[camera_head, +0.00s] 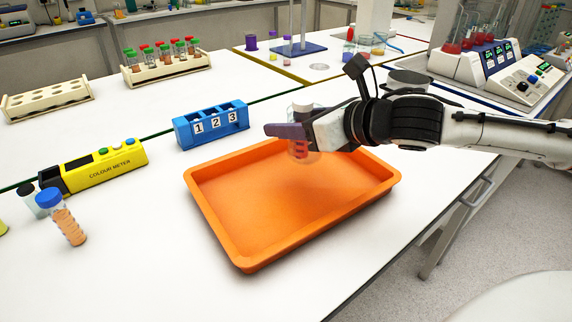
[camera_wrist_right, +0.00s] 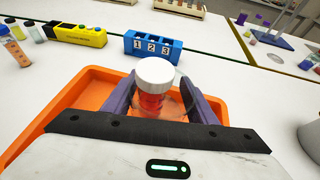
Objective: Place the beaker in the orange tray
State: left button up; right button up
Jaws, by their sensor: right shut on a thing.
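The orange tray (camera_head: 290,205) lies on the white bench, empty across its visible floor; its rim also shows in the wrist view (camera_wrist_right: 62,100). My right gripper (camera_head: 300,133) reaches in from the right over the tray's back part. Its purple fingers are shut on a clear beaker (camera_head: 300,150), with red markings or contents and a white top showing. In the wrist view the white top (camera_wrist_right: 155,72) and red part (camera_wrist_right: 151,103) sit between the fingers (camera_wrist_right: 152,100). The beaker looks upright; whether its base touches the tray is unclear. My left gripper is not in view.
A blue numbered rack (camera_head: 211,124) stands behind the tray. A yellow colour meter (camera_head: 105,166) and a blue-capped vial (camera_head: 66,218) are to the left. Wooden racks (camera_head: 165,68) stand farther back. The bench in front of the tray is clear.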

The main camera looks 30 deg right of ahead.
aim_at(292, 152)
notch_tip(292, 152, down, 2)
jog(key=shift+s+f, duration=0.1)
notch_tip(292, 152, down, 5)
jog(key=b, duration=0.2)
jog(key=shift+r+b, duration=0.2)
jog(key=shift+b, duration=0.15)
jog(key=shift+f, duration=0.1)
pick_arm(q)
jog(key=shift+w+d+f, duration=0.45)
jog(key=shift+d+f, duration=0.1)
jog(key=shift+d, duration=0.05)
pick_arm(e)
jog(key=o, duration=1.2)
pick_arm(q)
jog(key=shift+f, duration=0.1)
pick_arm(e)
jog(key=shift+o, duration=0.2)
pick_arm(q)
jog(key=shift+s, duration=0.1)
